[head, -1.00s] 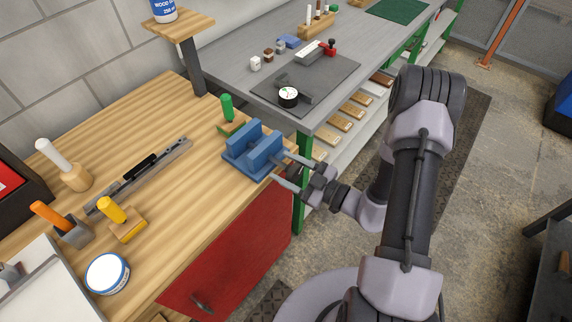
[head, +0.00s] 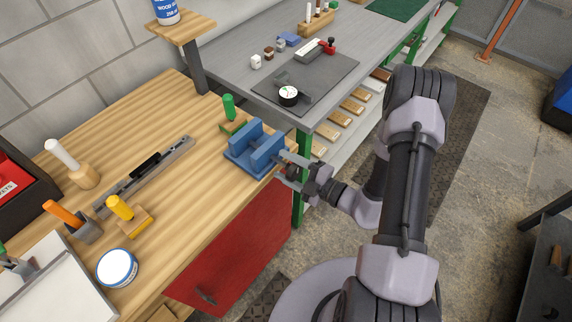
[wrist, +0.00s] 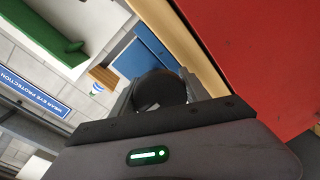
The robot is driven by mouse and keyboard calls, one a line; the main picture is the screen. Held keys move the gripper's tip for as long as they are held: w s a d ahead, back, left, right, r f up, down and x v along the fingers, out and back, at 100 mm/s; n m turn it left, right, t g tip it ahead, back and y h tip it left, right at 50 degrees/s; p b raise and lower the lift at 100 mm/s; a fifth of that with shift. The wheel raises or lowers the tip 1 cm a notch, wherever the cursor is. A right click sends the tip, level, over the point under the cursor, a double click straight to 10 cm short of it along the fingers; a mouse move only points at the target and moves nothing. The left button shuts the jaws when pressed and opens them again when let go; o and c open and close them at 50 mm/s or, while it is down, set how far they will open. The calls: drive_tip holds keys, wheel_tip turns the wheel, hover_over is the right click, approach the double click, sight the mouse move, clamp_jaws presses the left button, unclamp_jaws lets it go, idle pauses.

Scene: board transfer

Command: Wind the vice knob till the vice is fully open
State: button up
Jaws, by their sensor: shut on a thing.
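The blue vice (head: 254,148) sits at the right edge of the wooden bench, with a visible gap between its two jaws. My gripper (head: 284,169) is at the vice's front, on the side facing the aisle. In the wrist view, my gripper (wrist: 158,92) is shut on a dark round knob (wrist: 160,90), with one finger on each side of it. The blue body of the vice (wrist: 143,55) shows just behind the knob. In the head view the fingers mostly hide the knob.
A green-handled tool (head: 229,108) stands just behind the vice. A steel rule-like bar (head: 150,172), a yellow-handled tool (head: 120,207) and a white-lidded tin (head: 117,267) are farther left on the bench. The red cabinet front (head: 235,245) lies below the bench edge.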

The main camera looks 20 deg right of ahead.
drive_tip(key=shift+s+a+f+n, duration=0.1)
drive_tip(key=shift+f+n, duration=0.05)
drive_tip(key=shift+n, duration=0.15)
idle(0.4)
drive_tip(key=o, duration=1.3)
drive_tip(key=shift+o, duration=0.2)
drive_tip(key=p+v, duration=0.3)
drive_tip(key=v, duration=1.4)
drive_tip(key=shift+s, duration=0.2)
